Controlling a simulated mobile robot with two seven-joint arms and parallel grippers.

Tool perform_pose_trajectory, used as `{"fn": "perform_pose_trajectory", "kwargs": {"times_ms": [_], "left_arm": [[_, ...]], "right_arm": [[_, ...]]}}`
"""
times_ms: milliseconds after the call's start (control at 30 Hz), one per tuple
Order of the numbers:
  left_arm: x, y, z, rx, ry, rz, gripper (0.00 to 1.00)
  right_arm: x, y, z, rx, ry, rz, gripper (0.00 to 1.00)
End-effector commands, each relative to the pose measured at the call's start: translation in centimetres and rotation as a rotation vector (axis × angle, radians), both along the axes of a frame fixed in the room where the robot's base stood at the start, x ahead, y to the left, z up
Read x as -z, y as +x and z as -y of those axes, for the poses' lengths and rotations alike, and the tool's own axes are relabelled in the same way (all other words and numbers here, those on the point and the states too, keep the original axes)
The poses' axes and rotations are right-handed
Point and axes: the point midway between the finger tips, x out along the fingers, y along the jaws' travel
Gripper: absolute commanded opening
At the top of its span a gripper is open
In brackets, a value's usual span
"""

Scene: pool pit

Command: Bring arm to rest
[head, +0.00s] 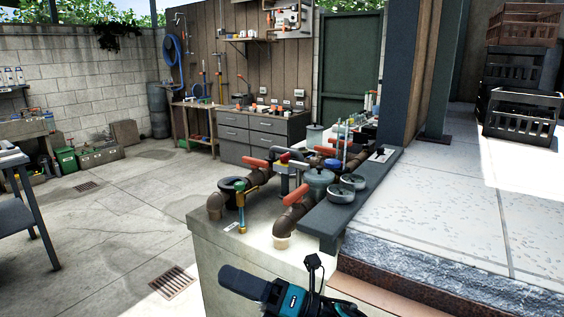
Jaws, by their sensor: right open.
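My right gripper (268,288) is at the bottom middle of the head view, in front of the concrete block with the pipework. Its dark and teal body is partly cut off by the lower edge. It is open, and I see nothing held in it. My left arm and left gripper are not in view.
Brown pipes with red-orange handles (298,196) stand on the pale concrete block (235,262) just beyond my right gripper. A dark ledge (333,219) and raised paving (450,200) lie to the right. Open concrete floor (120,220) lies left, with a drain grate (172,283).

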Motion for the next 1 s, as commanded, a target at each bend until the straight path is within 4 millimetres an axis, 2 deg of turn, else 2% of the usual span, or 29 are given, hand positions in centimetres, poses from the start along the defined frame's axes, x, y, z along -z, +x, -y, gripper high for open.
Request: {"fn": "perform_pose_trajectory", "kwargs": {"times_ms": [33,200,367,467,600,700,833,900,1000], "left_arm": [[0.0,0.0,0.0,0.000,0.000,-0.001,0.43],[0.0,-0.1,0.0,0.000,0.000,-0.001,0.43],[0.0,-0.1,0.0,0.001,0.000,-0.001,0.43],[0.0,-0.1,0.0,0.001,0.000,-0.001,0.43],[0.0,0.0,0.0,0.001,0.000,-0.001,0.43],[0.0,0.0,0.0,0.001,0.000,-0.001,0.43],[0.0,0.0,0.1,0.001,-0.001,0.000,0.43],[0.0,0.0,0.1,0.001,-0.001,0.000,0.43],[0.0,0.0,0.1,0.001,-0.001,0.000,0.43]], "right_arm": [[1.1,0.0,1.0,0.050,0.064,-0.148,0.47],[5.5,0.6,5.7,0.222,0.290,-0.650,0.47],[11.6,-0.8,11.4,0.382,0.523,-1.109,0.47],[16.0,-3.1,15.1,0.487,0.679,-1.384,0.47],[21.5,-8.0,19.9,0.634,0.903,-1.719,0.47],[24.3,-11.5,22.5,0.725,1.041,-1.895,0.47],[26.3,-14.9,24.5,0.808,1.161,-2.032,0.47],[26.8,-15.9,25.0,0.831,1.197,-2.068,0.47],[27.0,-16.3,25.2,0.841,1.213,-2.082,0.47]]}}
